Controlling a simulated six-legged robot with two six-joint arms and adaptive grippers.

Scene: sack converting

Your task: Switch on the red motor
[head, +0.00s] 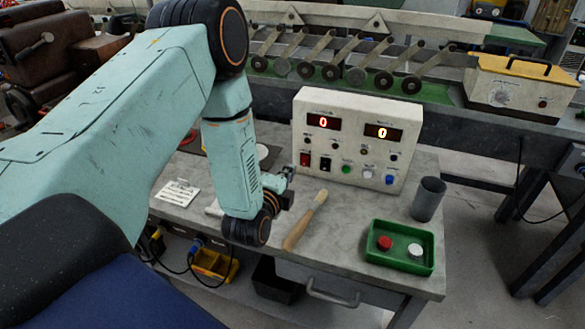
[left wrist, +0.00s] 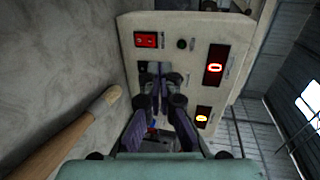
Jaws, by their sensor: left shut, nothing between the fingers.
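A pale control box (head: 335,109) stands on the grey bench with two lit displays, each reading 0. A red rocker switch (head: 305,159) sits at its lower left, beside a black one (head: 325,164). The red rocker also shows in the left wrist view (left wrist: 146,40), above my fingertips. I cannot tell which way it is tipped. My left gripper (head: 290,173) is shut and empty, in front of the box's lower left. In the left wrist view its fingers (left wrist: 160,80) cover part of the panel; contact cannot be told. My right gripper is not in view.
A green tray (head: 400,262) with a red and a white button piece is at the front right. A grey cup (head: 428,198) stands right of the box.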

